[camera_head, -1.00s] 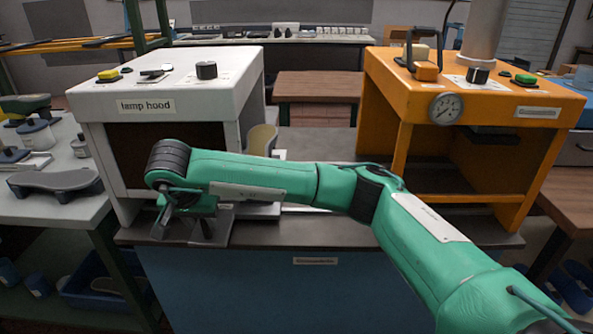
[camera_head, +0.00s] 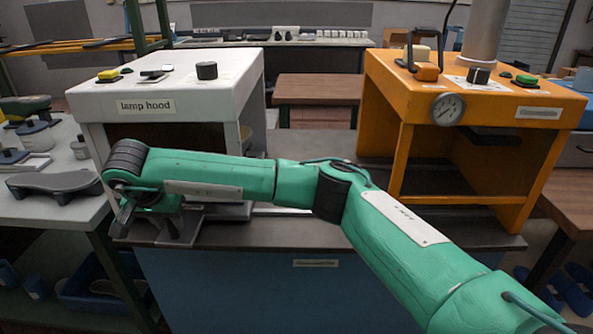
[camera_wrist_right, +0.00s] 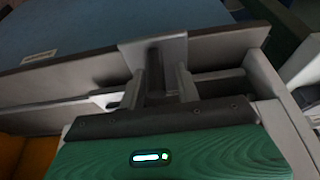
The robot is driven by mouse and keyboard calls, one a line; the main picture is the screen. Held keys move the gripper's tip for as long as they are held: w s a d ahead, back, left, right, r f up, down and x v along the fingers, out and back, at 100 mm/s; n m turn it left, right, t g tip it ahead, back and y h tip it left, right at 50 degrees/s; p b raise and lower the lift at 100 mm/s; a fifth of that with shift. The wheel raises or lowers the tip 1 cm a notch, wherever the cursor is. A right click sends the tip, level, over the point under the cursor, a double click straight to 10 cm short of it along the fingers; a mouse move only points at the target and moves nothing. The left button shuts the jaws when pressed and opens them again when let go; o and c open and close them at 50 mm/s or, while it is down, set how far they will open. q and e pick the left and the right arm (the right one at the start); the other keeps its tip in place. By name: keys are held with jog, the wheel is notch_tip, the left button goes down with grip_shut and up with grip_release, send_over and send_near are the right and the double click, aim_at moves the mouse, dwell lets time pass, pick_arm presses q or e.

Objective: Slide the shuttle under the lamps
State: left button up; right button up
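The shuttle is a low metal carriage (camera_head: 228,211) at the mouth of the white lamp hood (camera_head: 232,105), with a flat plate (camera_head: 190,236) at its front. My forearm hides much of it, and whatever it carries is out of sight. The plate also shows in the right wrist view (camera_wrist_right: 172,46). My right gripper (camera_head: 146,222) points down at the plate, its fingers apart. In the wrist view, the fingers (camera_wrist_right: 162,88) stand on either side of a thin dark upright on the plate, close to the left finger. My left gripper is out of view.
An orange machine (camera_head: 405,150) with a gauge stands at the right of the dark bench top (camera_head: 300,230). A side table (camera_head: 85,205) with shoe forms is at the left. The bench between hood and machine is largely clear.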

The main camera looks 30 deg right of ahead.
jog(key=shift+d, duration=0.15)
jog(key=shift+s+d, duration=0.1)
jog(key=p+v, duration=0.3)
jog(key=v, duration=0.5)
jog(key=shift+p, duration=0.3)
dwell(2.1)
